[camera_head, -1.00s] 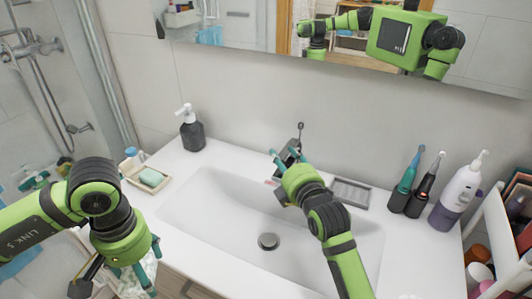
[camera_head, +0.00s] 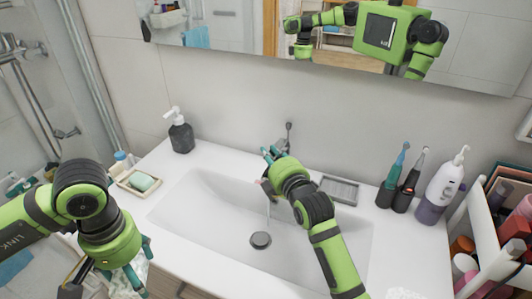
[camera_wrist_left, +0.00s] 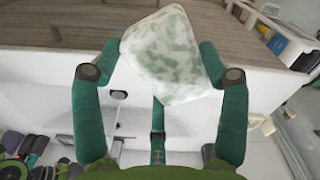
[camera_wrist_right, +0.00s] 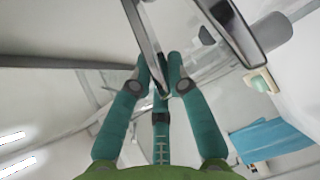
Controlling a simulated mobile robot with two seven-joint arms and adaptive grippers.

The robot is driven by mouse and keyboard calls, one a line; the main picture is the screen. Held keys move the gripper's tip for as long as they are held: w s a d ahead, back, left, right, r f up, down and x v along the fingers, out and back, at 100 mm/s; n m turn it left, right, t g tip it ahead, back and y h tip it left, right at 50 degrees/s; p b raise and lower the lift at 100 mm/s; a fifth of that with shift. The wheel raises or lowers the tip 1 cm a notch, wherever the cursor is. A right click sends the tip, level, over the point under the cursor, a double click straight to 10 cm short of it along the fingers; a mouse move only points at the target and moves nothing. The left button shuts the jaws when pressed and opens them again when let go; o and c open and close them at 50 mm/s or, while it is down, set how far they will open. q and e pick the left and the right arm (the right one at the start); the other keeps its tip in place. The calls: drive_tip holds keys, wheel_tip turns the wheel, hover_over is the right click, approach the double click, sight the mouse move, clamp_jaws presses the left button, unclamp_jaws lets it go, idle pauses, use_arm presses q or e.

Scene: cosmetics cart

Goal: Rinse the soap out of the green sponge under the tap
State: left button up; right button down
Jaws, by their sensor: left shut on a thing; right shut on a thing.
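The green sponge (camera_wrist_left: 172,55), blotched with white foam, is between the fingers of my left gripper (camera_wrist_left: 160,75) in the left wrist view. In the head view my left gripper (camera_head: 128,272) is at the lower left, outside the basin, with the sponge mostly hidden. My right gripper (camera_head: 272,160) is at the tap (camera_head: 288,135) behind the basin, hiding much of it. In the right wrist view its fingers (camera_wrist_right: 160,75) are closed on the tap's thin metal lever (camera_wrist_right: 146,42).
A soap dish (camera_head: 125,185) with green soap (camera_head: 142,181) and a dark soap dispenser (camera_head: 181,135) stand left of the basin. A grey tray (camera_head: 339,188), toothbrushes (camera_head: 405,180) and a white-purple bottle (camera_head: 440,190) stand right. The basin's left half is clear.

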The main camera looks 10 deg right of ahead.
use_arm(q)
wheel_tip(320, 180, up, 5)
drive_tip(key=p, duration=0.3)
drive_tip(key=shift+f, duration=0.15)
use_arm(e)
drive_tip(key=shift+w+d+r+m+g, duration=0.1)
drive_tip(key=shift+r+m+g, duration=0.35)
drive_tip(key=shift+r, duration=0.25)
use_arm(q)
drive_tip(key=shift+r+p, duration=0.25)
drive_tip(key=shift+p, duration=0.3)
use_arm(e)
drive_tip(key=shift+f, duration=0.25)
drive_tip(key=c, duration=1.2)
unclamp_jaws()
drive_tip(key=shift+o, duration=0.2)
drive_tip(key=v, duration=1.2)
drive_tip(key=shift+r, duration=0.2)
